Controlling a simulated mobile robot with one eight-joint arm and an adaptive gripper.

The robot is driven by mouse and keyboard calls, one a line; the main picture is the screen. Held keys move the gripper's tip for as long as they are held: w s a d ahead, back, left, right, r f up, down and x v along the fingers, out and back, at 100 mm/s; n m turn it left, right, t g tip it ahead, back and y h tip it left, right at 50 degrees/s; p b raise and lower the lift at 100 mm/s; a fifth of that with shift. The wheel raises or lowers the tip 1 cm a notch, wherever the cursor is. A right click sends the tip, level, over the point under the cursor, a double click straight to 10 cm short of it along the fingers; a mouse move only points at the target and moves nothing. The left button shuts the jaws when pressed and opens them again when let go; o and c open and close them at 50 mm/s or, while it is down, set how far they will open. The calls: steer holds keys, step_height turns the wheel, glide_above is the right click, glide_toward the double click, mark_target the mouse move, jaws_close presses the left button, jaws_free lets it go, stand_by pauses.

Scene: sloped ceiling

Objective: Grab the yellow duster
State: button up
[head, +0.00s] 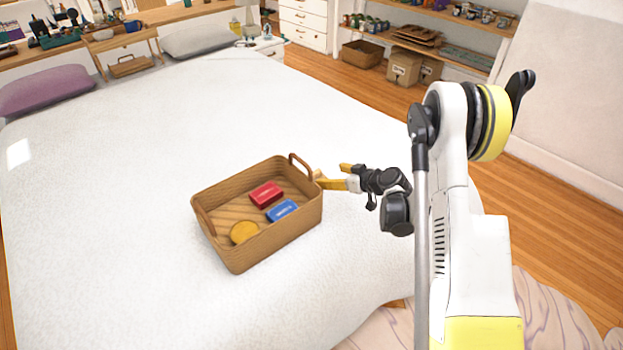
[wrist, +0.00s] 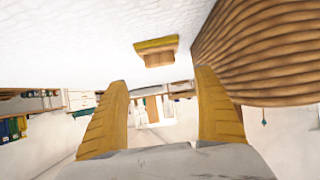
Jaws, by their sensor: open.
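A small block with a yellow layer and a pale wooden layer, which looks like the yellow duster (wrist: 157,47), lies on the white bedspread in the wrist view. It is ahead of my gripper (wrist: 162,82), roughly between the fingertips in line but apart from them. In the head view a small tan piece of it (head: 318,174) shows beside the basket's right end, partly hidden by a finger. My gripper (head: 331,175) is open and empty, low over the bed, with its yellow fingers pointing left toward the basket.
A brown woven basket (head: 216,255) stands on the bed, close to the block. It holds a red box (head: 266,194), a blue box (head: 282,211) and a round yellow item (head: 244,231). Its wall (wrist: 265,50) fills the wrist view's upper right. The bed (head: 110,200) is otherwise clear.

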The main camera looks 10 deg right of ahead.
mark_target(314, 173)
steer(key=b+x, duration=0.4)
steer(key=x, duration=0.5)
steer(key=shift+w+a+f, duration=0.15)
steer(key=shift+w, duration=0.1)
steer(key=shift+c, duration=0.3)
steer(key=c, duration=1.2)
